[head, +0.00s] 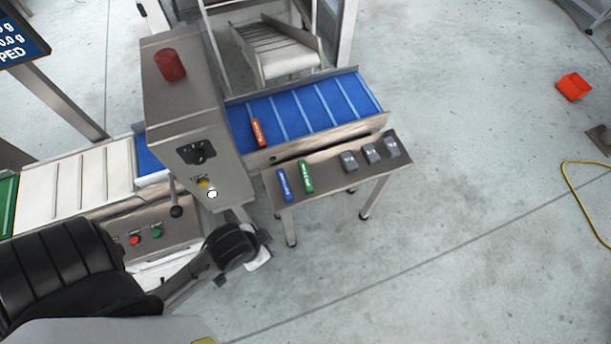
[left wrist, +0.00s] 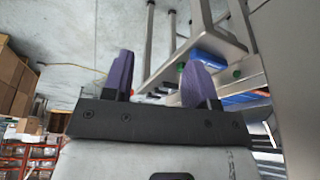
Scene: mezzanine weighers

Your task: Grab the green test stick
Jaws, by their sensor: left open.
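The green test stick (head: 306,176) lies on a small steel side table (head: 325,167), just right of a blue stick (head: 283,185). My left arm reaches in from the lower left in the head view, its wrist low and left of that table. My left gripper (left wrist: 158,78) shows in the left wrist view with two purple fingers spread apart and nothing between them. Its fingers are hardly visible in the head view. The green stick cannot be made out clearly in the left wrist view. My right gripper is in neither view.
Several grey weights (head: 371,153) stand on the table's right part. An orange stick (head: 258,133) lies on the blue belt (head: 310,108) behind.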

